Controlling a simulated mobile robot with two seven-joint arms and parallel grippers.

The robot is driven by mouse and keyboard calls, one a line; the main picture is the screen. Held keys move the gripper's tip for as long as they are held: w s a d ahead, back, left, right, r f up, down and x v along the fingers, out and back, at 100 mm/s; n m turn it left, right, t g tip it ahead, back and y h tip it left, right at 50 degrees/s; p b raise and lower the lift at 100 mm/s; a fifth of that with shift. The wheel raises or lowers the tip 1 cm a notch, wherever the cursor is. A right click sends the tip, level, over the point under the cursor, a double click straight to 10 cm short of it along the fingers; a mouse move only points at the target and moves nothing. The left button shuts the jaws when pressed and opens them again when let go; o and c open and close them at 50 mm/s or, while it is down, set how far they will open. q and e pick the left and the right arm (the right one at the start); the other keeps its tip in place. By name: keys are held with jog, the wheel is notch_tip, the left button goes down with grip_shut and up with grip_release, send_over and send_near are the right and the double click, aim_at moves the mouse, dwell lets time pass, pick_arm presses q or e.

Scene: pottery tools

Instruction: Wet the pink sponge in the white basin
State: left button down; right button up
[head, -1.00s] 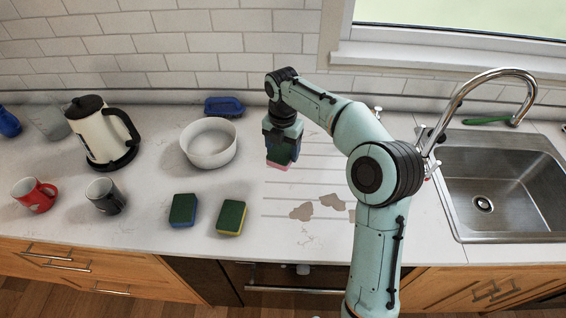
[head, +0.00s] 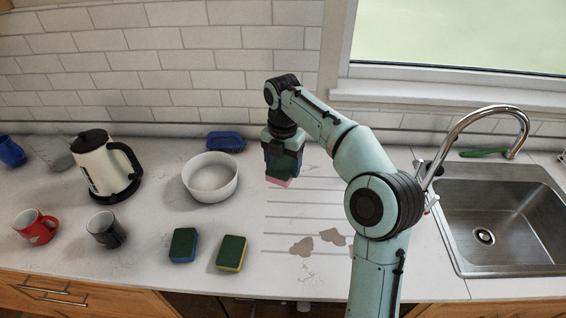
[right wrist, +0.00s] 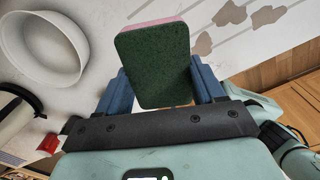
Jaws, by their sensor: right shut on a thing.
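The pink sponge (head: 279,181) with a dark green scouring face is held in my right gripper (head: 283,168), to the right of the basin. In the right wrist view the sponge (right wrist: 155,62) sits between the two blue fingers of the gripper (right wrist: 158,90), its green face towards the camera and a pink edge showing. The white basin (head: 210,190) stands on the counter just left of the gripper; it also shows in the right wrist view (right wrist: 40,75). The basin's inside looks pale, and I cannot tell whether it holds water. My left gripper is not in view.
A blue-edged sponge (head: 184,244) and a yellow-edged sponge (head: 231,252) lie in front of the basin. A blue brush (head: 226,141) lies behind it. A kettle (head: 104,165), red mug (head: 36,226) and dark mug (head: 106,229) stand left. The sink (head: 500,215) is at right.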

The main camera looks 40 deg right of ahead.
jog(key=shift+s+f+b, duration=0.1)
jog(key=shift+f+b, duration=0.2)
jog(key=shift+f, duration=0.7)
jog(key=b, duration=0.3)
send_over(283, 216)
jog(key=shift+f, duration=3.55)
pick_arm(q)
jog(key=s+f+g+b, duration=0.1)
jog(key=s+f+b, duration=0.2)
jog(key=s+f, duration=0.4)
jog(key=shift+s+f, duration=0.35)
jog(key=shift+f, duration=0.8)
pick_arm(e)
jog(key=shift+f, duration=5.3)
jog(key=o, duration=0.4)
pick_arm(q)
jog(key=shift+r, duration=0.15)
pick_arm(e)
jog(key=shift+r, duration=0.1)
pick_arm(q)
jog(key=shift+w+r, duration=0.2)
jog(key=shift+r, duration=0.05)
pick_arm(e)
jog(key=shift+r, duration=0.15)
